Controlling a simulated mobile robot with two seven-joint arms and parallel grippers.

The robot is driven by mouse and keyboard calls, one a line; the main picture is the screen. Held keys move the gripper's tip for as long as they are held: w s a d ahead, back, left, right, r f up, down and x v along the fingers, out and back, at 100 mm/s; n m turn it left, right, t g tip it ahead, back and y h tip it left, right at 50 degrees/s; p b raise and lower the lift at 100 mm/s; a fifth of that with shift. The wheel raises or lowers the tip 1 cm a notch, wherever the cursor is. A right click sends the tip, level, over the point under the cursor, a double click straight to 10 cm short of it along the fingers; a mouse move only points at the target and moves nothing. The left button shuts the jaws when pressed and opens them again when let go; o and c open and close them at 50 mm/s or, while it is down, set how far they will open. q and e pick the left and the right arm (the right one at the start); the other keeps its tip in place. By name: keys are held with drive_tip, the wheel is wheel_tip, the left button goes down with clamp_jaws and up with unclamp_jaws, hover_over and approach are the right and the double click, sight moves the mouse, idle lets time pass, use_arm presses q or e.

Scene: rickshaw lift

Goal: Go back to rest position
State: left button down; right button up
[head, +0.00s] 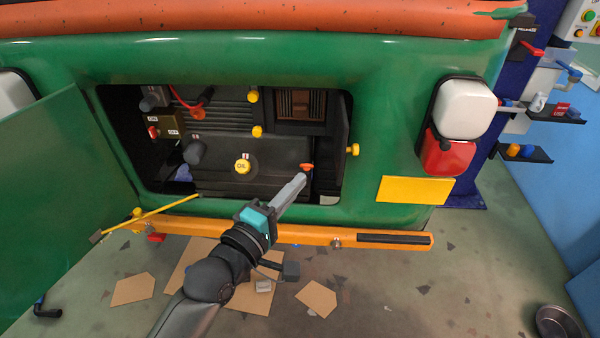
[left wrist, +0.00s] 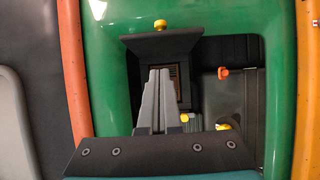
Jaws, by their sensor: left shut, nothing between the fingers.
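My left gripper (head: 302,178) reaches up from the bottom of the head view, in front of the open engine bay of the green rickshaw (head: 390,100). Its grey fingers are together with nothing between them, near the bay's lower right part. An orange knob (head: 307,167) shows just beyond the fingertips. I cannot tell how far the tips are from the bay. My right gripper is not in view.
An orange bumper bar (head: 300,235) runs below the bay, under my left arm. The green hatch door (head: 65,190) stands open at the left, with a yellow rod (head: 150,213) near it. Tool shelves (head: 550,115) stand at the right. Cardboard pieces (head: 316,298) and a metal bowl (head: 558,325) lie on the floor.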

use_arm(q)
drive_tip(key=shift+s, duration=0.5)
